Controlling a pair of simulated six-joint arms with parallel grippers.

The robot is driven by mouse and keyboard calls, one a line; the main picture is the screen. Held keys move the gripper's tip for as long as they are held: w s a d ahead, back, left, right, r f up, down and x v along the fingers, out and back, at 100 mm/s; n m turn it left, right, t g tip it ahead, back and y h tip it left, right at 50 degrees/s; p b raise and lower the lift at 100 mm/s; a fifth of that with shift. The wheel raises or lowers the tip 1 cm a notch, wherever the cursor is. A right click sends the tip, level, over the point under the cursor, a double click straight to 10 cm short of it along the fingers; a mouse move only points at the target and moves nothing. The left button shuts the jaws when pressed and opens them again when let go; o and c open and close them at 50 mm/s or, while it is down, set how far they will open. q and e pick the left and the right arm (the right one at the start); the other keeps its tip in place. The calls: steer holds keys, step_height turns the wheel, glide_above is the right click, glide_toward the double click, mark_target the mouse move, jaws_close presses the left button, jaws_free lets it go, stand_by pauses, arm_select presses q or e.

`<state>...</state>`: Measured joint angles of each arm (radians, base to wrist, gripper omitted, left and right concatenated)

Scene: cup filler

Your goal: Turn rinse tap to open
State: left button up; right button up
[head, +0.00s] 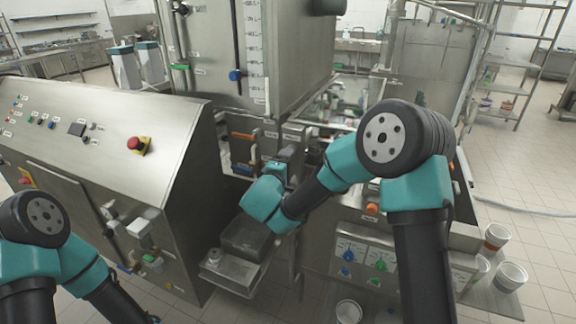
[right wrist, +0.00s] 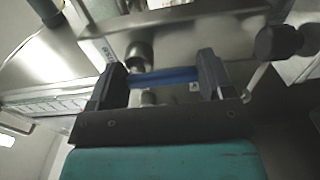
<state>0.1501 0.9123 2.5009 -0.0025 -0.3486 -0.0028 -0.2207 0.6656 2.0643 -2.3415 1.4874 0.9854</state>
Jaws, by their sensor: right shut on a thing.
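In the right wrist view, the two dark fingers of my right gripper (right wrist: 160,88) stand on either side of a blue handle (right wrist: 165,76) and are shut on it. The handle lies crosswise between the fingers, in front of a round metal fitting. I take it to be the rinse tap's handle, but no label on it can be read. In the head view, my right gripper (head: 281,157) reaches in at the machine's front, above the grey box, and the grasp is hidden there. My left arm is at the lower left; its gripper is outside the picture.
An orange handle (head: 242,136) and a blue handle (head: 243,170) are near my right wrist in the head view. A grey box (head: 245,238) sits on a metal shelf below. The control cabinet (head: 100,135) with a red emergency button (head: 138,144) stands left. White cups (head: 510,276) stand right.

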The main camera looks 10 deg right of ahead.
stand_by(0.4)
steer(key=o, duration=0.9)
steer(key=v, duration=1.7)
steer(key=shift+s+a, duration=0.1)
steer(key=shift+s, duration=0.1)
